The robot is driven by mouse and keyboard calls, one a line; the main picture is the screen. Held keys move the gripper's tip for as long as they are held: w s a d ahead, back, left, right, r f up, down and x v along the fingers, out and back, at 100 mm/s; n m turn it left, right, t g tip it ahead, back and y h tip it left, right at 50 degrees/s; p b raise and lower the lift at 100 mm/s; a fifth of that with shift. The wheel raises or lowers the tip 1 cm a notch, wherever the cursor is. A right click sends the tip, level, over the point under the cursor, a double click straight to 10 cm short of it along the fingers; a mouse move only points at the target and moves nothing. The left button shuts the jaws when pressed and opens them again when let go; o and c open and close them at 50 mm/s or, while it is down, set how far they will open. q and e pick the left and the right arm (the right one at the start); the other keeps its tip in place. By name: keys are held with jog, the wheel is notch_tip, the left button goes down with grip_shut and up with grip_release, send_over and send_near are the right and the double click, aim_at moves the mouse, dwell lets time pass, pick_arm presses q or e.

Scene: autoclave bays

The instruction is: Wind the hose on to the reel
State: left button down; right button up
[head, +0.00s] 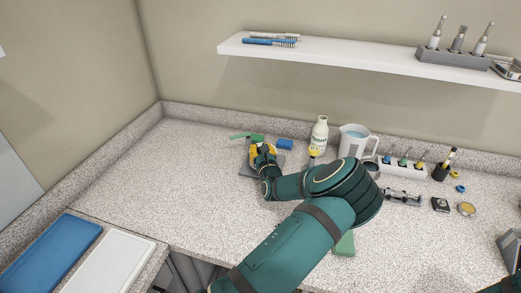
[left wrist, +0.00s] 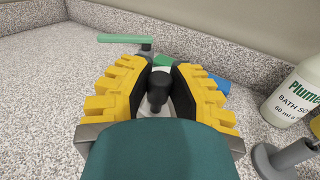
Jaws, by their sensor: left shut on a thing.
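The reel shows as a green part (head: 257,138) on a grey base (head: 248,169) on the counter, mostly hidden behind my left gripper (head: 263,152). In the left wrist view, a black crank knob (left wrist: 158,88) stands upright between the dark pads of my yellow-fingered left gripper (left wrist: 161,74), which is shut on it. Green of the reel (left wrist: 163,61) shows just beyond. The green hose (head: 239,135) extends left of the reel; it also shows in the left wrist view (left wrist: 122,38). How much hose is wound is hidden. My right gripper is out of view.
A blue block (head: 285,144) sits right of the reel. A white soap bottle (head: 319,136), a jug (head: 354,141) and a rack (head: 402,168) stand farther right. A shelf (head: 340,57) hangs above. The counter's left part is clear; blue (head: 55,250) and white (head: 112,264) trays lie front left.

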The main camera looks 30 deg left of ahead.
pick_arm(q)
jog(key=c, duration=0.8)
grip_release()
jog(key=v, duration=1.2)
jog(key=shift+d, duration=0.1)
